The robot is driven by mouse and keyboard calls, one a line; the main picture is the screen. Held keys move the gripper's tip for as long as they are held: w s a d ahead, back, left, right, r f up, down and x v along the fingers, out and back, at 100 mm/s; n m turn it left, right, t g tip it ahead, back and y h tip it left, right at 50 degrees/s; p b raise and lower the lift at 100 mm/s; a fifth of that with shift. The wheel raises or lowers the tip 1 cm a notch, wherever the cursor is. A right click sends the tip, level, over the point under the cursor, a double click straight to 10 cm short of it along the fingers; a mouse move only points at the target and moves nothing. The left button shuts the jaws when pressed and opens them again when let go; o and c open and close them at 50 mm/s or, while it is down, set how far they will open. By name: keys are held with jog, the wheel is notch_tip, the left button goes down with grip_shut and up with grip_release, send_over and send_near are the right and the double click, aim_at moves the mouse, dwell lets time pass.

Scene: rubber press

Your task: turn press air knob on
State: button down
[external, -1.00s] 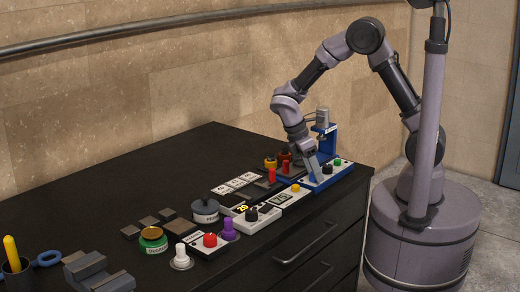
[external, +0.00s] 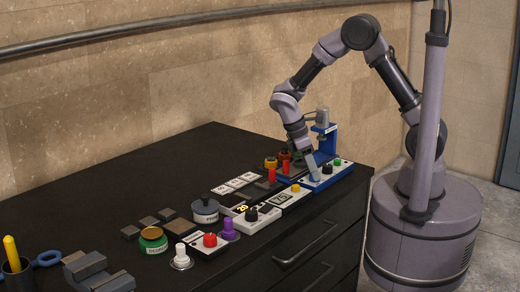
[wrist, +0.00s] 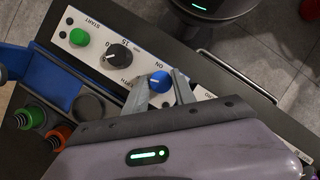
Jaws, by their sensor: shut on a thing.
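A blue knob (wrist: 160,81) sits on the white top of the press panel (wrist: 97,47), with an ON label beside it. My gripper (wrist: 161,78) has its two fingers on either side of the knob and is shut on it. In the external view my gripper (external: 313,177) points down at the near end of the blue-based press (external: 325,140), and its fingers largely hide the knob. I cannot tell which way the knob is turned.
A black dial (wrist: 118,56) and a green START button (wrist: 79,37) lie along the same panel. Red and orange-capped items (external: 277,166) stand close behind the gripper. A panel with a yellow button (external: 295,187) lies next to the press. The table's front edge is near.

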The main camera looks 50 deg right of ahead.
jog(key=m+y+p, duration=0.1)
jog(key=m, duration=0.2)
jog(key=shift+d+r+m+g+p, duration=0.1)
jog(key=shift+m+g+p, duration=0.2)
jog(key=shift+m+p, duration=0.1)
jog(key=m+y, duration=0.1)
jog(key=m, duration=0.2)
jog(key=shift+d+m+y+p, duration=0.1)
jog(key=shift+m+y+p, duration=0.2)
jog(key=shift+y+p, duration=0.1)
jog(key=m+y, duration=0.1)
jog(key=m, duration=0.3)
jog(key=shift+d+y, duration=0.1)
jog(key=shift+y, duration=0.3)
jog(key=shift+s+m+y, duration=0.1)
jog(key=shift+m+y, duration=0.4)
jog(key=shift+m, duration=1)
jog(key=shift+m+t+b, duration=0.3)
jog(key=shift+t, duration=0.1)
jog(key=c, duration=1)
grip_release()
jog(key=shift+c, duration=0.2)
